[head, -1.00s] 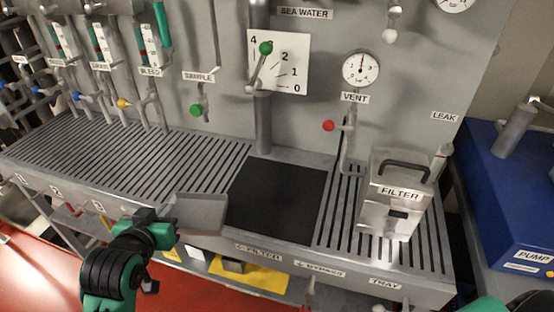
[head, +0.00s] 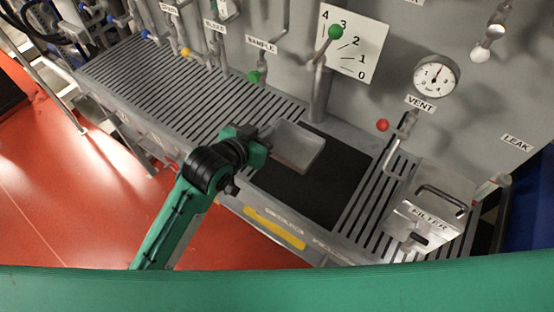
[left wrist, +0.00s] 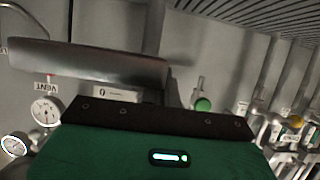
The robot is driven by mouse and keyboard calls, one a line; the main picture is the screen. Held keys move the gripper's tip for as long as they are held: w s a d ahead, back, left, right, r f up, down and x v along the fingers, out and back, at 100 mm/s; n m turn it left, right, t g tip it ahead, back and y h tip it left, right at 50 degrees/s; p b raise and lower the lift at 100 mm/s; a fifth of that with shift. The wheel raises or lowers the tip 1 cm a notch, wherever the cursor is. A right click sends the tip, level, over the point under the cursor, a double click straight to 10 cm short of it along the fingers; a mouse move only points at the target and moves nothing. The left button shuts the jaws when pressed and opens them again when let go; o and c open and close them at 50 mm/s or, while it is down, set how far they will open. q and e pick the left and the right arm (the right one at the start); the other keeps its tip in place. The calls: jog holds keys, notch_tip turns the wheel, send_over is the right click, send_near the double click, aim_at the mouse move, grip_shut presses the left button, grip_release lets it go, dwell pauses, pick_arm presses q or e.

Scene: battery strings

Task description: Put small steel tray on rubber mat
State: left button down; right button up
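The small steel tray (head: 300,148) is a shallow grey metal dish in the head view. My left gripper (head: 264,138) is shut on its left end and holds it out over the upper left part of the black rubber mat (head: 322,188). The tray hides part of the mat. I cannot tell how large the gap between tray and mat is. In the left wrist view the tray (left wrist: 90,62) shows as a long grey edge beyond my green gripper body; the fingertips are hidden there. My right gripper is in neither current view.
The mat lies on a slatted steel bench (head: 150,85). A steel filter box (head: 432,213) stands right of the mat. Behind rise a pipe (head: 320,95), a green-knobbed lever (head: 334,32), a red-knobbed valve (head: 382,125) and a gauge (head: 436,75). The mat's lower right part is bare.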

aim_at(267, 169)
pick_arm(q)
notch_tip(267, 169, down, 14)
jog(key=shift+r+p, duration=0.15)
jog(key=shift+p, duration=0.2)
jog(key=c, duration=2)
grip_release()
jog(key=o, duration=0.3)
